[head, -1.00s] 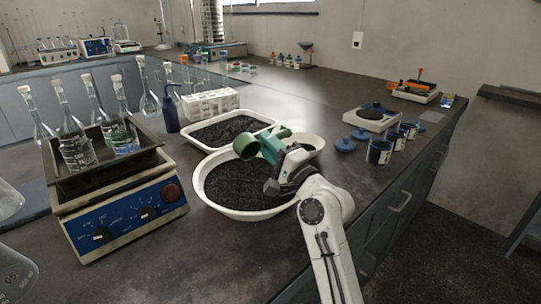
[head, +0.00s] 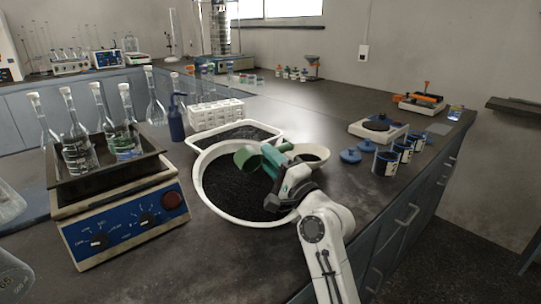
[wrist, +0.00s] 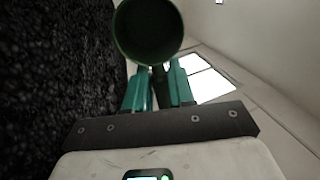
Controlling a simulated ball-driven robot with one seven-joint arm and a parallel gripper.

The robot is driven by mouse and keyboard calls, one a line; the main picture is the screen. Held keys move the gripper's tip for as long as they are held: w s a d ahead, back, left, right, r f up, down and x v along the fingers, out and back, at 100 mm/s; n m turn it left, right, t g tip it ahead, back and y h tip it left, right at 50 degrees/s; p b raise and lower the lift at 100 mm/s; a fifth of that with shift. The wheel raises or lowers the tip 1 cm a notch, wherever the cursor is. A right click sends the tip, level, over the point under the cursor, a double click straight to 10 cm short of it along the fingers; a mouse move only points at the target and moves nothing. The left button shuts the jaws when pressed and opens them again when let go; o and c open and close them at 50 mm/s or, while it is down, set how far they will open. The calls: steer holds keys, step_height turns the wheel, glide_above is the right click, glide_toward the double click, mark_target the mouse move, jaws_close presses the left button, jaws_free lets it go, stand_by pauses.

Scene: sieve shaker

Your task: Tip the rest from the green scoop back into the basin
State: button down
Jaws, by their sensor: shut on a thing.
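My gripper (head: 283,168) is shut on the handle of the green scoop (head: 246,157) and holds it above the round white basin (head: 199,190). The basin is filled with black grains. In the wrist view, the scoop (wrist: 148,60) shows its round mouth toward the camera, with the green fingers (wrist: 158,88) of my gripper around its handle. The inside looks dark green, and I cannot make out any grains in it. The black grains of the basin (wrist: 55,80) fill the left of the wrist view.
A white tray of black grains (head: 276,131) lies behind the basin, and a small white bowl (head: 325,150) stands to its right. A shaker with flasks (head: 125,215) stands at left. Blue-and-white cups (head: 385,166) and a scale (head: 365,130) are at right.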

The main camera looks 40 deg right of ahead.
steer(key=shift+w+r+g+p, duration=0.3)
steer(key=shift+g+p, duration=0.5)
steer(key=shift+p, duration=2.35)
steer(key=shift+w+r+g+p, duration=0.1)
steer(key=shift+r+g+p, duration=0.55)
steer(key=shift+p, duration=2.5)
steer(key=shift+f+g+p, duration=0.2)
steer(key=shift+g+p, duration=0.15)
steer(key=shift+p, duration=0.35)
steer(key=shift+f, duration=0.15)
steer(key=p, duration=0.3)
steer(key=shift+w+r+g, duration=0.1)
steer(key=shift+r+g, duration=0.3)
steer(key=shift+p, duration=0.5)
steer(key=g+p, duration=0.1)
steer(key=p, duration=0.4)
steer(key=r+g+p, duration=0.1)
steer(key=g+p, duration=0.1)
steer(key=p, duration=0.3)
steer(key=shift+w, duration=0.35)
steer(key=shift+g+p, duration=0.3)
steer(key=shift+p, duration=0.45)
steer(key=shift+w+d+f, duration=0.1)
steer(key=shift+f, duration=0.15)
